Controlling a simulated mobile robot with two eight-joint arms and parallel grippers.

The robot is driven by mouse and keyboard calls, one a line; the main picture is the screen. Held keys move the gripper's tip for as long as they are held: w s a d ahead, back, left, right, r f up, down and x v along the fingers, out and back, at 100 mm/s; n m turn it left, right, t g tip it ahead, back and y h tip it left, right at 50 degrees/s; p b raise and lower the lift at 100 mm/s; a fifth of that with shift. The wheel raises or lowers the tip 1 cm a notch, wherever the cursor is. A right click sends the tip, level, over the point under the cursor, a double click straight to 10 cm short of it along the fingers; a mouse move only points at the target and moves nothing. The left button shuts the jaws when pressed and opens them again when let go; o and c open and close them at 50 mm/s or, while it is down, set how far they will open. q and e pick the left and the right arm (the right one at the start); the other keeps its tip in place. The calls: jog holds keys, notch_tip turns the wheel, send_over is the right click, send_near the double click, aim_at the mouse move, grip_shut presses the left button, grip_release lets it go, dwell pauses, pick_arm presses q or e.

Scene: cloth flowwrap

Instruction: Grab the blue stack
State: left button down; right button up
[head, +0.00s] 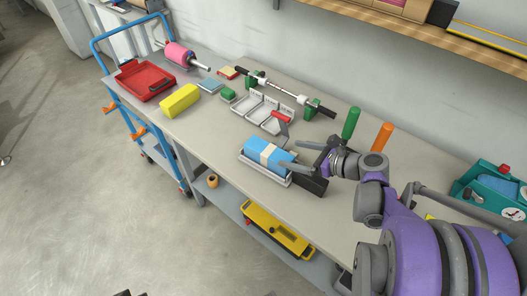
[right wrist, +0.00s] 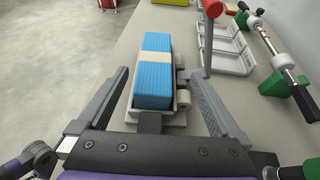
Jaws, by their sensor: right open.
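The blue stack (head: 268,154) is a block of blue folded cloth with a pale band around its middle. It lies in a low grey tray (head: 262,171) at the front edge of the bench. In the right wrist view the stack (right wrist: 153,85) lies lengthwise between the two fingers of my right gripper (right wrist: 160,90). The fingers are apart, one on each side, with gaps to the stack. In the head view the right gripper (head: 300,156) reaches in from the right at the stack's near right end. My left gripper is not in view.
A grey compartment tray (head: 262,110) and a red-handled tool (head: 281,118) stand just behind the stack. A green handle (head: 350,122) and an orange handle (head: 382,137) stand upright behind my right arm. A yellow block (head: 180,101) and red tray (head: 145,81) lie at the left.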

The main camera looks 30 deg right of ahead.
aim_at(273, 153)
jog(key=x, duration=0.4)
jog(key=shift+s+a, duration=0.15)
jog(key=shift+a, duration=0.05)
jog(key=x, duration=0.6)
jog(key=shift+s+f+b, duration=0.25)
jog(key=shift+f+b, duration=0.05)
jog(key=c, duration=1.4)
